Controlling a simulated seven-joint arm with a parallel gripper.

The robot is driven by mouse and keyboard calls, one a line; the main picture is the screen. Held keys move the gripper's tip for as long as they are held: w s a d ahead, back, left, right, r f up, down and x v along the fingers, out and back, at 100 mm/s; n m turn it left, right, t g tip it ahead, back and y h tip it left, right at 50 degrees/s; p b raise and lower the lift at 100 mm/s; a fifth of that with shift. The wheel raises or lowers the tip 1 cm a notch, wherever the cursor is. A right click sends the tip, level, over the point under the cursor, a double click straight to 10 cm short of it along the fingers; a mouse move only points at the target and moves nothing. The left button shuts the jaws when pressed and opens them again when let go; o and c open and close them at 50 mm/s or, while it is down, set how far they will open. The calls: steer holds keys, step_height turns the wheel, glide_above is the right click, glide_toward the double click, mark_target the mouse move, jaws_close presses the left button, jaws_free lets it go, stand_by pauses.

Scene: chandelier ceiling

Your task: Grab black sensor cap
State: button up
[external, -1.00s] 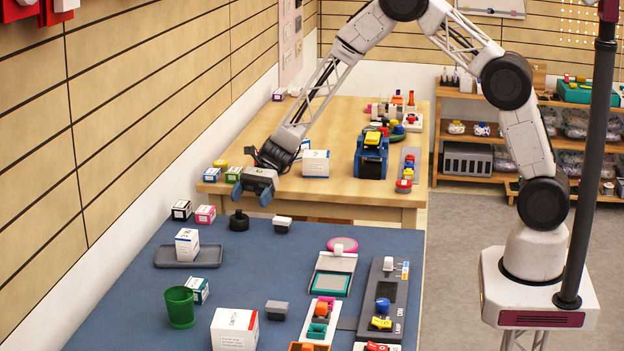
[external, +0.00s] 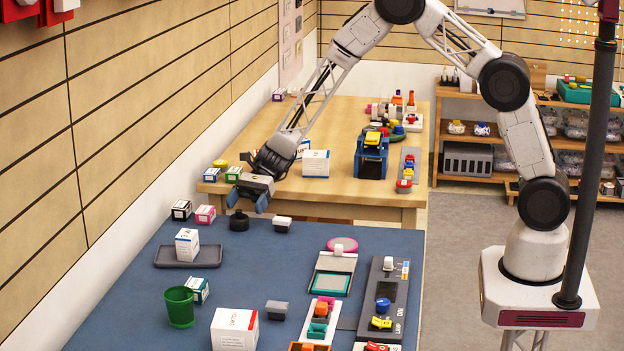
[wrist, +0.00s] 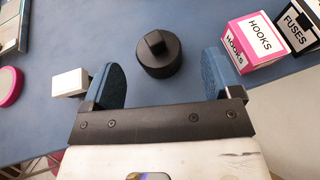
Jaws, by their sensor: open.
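The black sensor cap (external: 239,221) is a short dark cylinder with a small raised knob on top, standing upright on the blue table near its far edge. It also shows in the wrist view (wrist: 158,54), beyond and between the two blue-padded fingers. My gripper (external: 248,201) is open, above and close to the cap in the external view. In the wrist view my gripper (wrist: 165,82) has nothing between its fingertips that I can see touching, and the cap lies roughly centred across the opening.
A pink HOOKS box (wrist: 250,42) stands close beside the right finger, with a black FUSES box (wrist: 298,28) past it. A white-topped grey block (wrist: 70,82) lies beside the left finger. The blue table (external: 130,290) has bare surface around the cap.

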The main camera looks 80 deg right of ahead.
mark_target(239, 217)
steer(key=shift+a, duration=0.1)
steer(key=shift+x, duration=2.5)
steer(key=shift+s+f, duration=0.1)
steer(key=shift+s, duration=0.05)
steer(key=shift+c, duration=0.5)
steer(key=c, duration=0.9)
steer(key=shift+r, duration=5)
